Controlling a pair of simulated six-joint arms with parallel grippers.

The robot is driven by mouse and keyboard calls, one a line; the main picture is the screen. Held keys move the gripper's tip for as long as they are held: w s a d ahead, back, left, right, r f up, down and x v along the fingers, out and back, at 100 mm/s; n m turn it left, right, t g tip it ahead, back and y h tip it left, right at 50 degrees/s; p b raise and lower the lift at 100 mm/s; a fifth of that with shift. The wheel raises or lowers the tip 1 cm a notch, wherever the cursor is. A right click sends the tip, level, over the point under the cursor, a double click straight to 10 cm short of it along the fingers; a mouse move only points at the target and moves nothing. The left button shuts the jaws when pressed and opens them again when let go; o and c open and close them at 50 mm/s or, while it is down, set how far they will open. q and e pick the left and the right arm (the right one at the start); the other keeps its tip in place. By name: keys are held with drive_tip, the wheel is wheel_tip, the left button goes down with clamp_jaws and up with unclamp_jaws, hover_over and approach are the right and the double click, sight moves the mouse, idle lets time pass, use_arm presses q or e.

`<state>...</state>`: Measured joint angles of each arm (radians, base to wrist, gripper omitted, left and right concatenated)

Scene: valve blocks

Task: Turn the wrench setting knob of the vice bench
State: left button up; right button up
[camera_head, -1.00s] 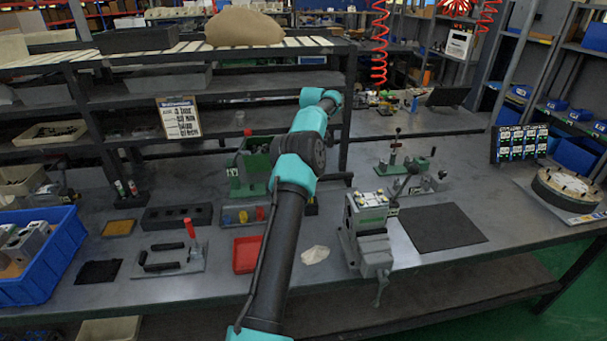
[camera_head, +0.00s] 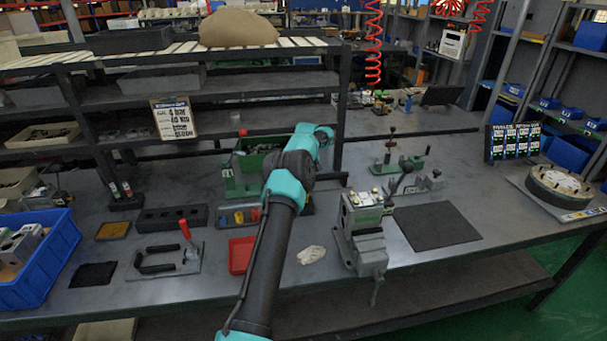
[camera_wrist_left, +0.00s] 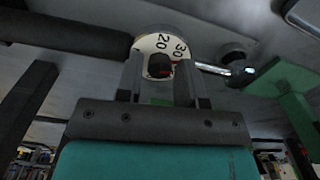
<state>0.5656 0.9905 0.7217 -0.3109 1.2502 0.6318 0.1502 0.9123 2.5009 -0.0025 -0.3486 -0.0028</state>
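In the left wrist view, a round white dial (camera_wrist_left: 160,46) with black numbers 20 and 30 faces my left gripper (camera_wrist_left: 159,73). A small dark knob (camera_wrist_left: 159,65) with some red shows at the dial's lower middle. The gripper's two fingers stand apart, one on each side of this knob; I cannot tell whether they touch it. In the head view, my left arm reaches over the bench, and its gripper is hidden behind the arm. A grey vice (camera_head: 362,222) stands right of the arm. My right gripper is not in view.
A green stand (camera_head: 240,178) is left of the arm. A red tray (camera_head: 240,256), a clamp with a red handle (camera_head: 186,230) and a blue bin (camera_head: 62,240) lie further left. A dark mat (camera_head: 437,225) lies right of the vice. A thick dark bar (camera_wrist_left: 70,32) is near my gripper.

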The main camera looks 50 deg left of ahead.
use_arm(q)
clamp_jaws()
drive_tip(key=shift+m, duration=1.6)
unclamp_jaws()
drive_tip(key=shift+r, duration=0.1)
